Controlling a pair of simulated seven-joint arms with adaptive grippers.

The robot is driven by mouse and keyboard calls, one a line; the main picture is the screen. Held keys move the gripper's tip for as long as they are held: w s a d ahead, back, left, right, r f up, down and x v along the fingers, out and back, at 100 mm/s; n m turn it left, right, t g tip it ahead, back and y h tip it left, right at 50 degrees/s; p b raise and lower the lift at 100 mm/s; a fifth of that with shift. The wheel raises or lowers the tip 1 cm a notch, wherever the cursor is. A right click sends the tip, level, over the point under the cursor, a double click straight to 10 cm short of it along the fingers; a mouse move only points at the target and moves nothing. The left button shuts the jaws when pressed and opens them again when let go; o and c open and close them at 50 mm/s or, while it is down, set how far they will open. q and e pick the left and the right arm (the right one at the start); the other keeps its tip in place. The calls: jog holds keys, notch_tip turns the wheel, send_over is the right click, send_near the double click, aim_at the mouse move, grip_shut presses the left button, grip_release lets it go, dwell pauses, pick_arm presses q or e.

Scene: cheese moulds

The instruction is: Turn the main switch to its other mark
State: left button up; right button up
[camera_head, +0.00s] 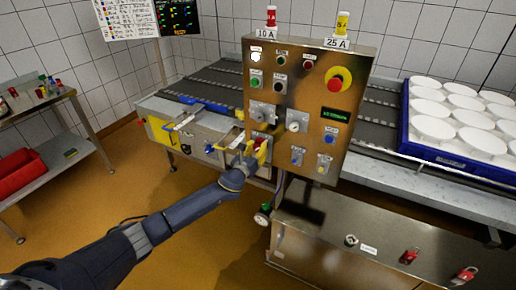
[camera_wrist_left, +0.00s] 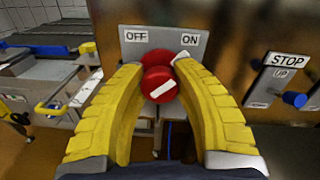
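The main switch is a red round knob with a white bar on its face (camera_wrist_left: 160,86), under a grey plate (camera_wrist_left: 165,44) reading OFF on the left and ON on the right. Its white bar is tilted, upper end to the right; a small white tip behind shows toward ON. My left gripper (camera_wrist_left: 162,72) has its yellow fingers on either side of the knob, tips close to its edges; I cannot tell whether they press on it. In the head view the left gripper (camera_head: 256,149) is at the panel's lower left and partly hides the switch. My right gripper is not in view.
The steel control panel (camera_head: 310,70) carries buttons, dials and a yellow-ringed red button (camera_head: 335,84). A STOP-labelled blue switch (camera_wrist_left: 293,99) is right of the gripper. A conveyor (camera_head: 378,114) runs behind. A blue crate (camera_head: 405,125) of white moulds stands right, a red bin (camera_head: 18,170) left.

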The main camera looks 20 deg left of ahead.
pick_arm(q)
grip_shut()
jog(key=shift+n, duration=0.3)
jog(key=n, duration=0.3)
jog(key=shift+r, duration=0.1)
jog(key=n, duration=0.4)
jog(key=shift+a+n, duration=0.1)
jog(key=shift+n, duration=0.2)
jog(key=n, duration=0.5)
jog(key=shift+w+a+n, duration=0.1)
jog(key=shift+a+n, duration=0.05)
jog(key=shift+n, duration=1.85)
